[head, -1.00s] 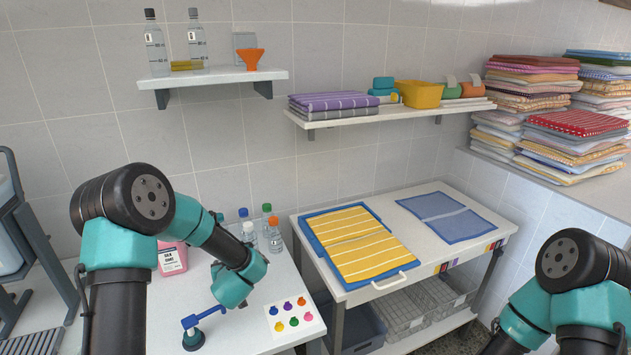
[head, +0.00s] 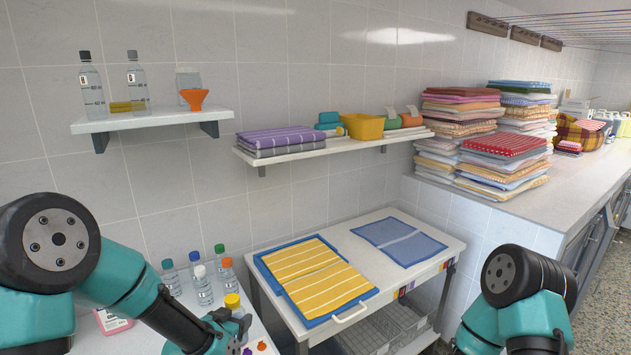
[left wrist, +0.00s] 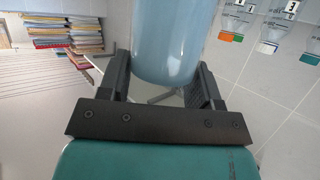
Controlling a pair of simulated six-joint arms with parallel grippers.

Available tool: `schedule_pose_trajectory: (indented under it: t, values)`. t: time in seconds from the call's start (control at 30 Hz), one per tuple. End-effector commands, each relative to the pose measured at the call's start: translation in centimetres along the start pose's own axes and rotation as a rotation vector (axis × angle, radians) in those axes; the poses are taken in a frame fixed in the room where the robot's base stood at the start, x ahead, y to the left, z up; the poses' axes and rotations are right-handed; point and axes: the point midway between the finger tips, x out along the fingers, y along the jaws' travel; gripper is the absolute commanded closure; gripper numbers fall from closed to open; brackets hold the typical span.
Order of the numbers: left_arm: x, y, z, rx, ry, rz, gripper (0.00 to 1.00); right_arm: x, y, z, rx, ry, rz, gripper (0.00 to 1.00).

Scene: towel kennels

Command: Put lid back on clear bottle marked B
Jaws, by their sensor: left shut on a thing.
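Several clear bottles stand in a cluster on the white counter at left in the head view. They have a teal cap, a blue cap, a white cap (head: 200,271), a green cap (head: 219,248) and an orange cap (head: 227,263). No letter B is legible there. My left gripper (left wrist: 163,82) is shut on a smooth blue-grey rounded cylinder (left wrist: 168,45) in the left wrist view. In the head view, a yellow-topped thing (head: 232,301) shows right at this gripper; I cannot tell if it is the held thing. My right gripper is out of view.
A trolley table (head: 393,290) with yellow (head: 316,272) and blue towels stands right of the counter. Towel stacks (head: 505,160) stand at right.

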Motion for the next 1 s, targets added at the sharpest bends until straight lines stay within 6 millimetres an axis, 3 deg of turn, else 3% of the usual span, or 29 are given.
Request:
schedule_pose_trajectory:
  t: [0.3,0.47,1.0]
  values:
    - [0.0,0.1,0.0,0.001,0.0,0.002,0.84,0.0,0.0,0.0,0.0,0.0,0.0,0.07]
    - [-0.2,1.2,-0.2,0.014,0.0,0.033,0.84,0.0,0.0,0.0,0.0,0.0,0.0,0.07]
    - [-2.1,11.2,-1.7,0.136,0.001,0.328,0.84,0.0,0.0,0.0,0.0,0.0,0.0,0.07]
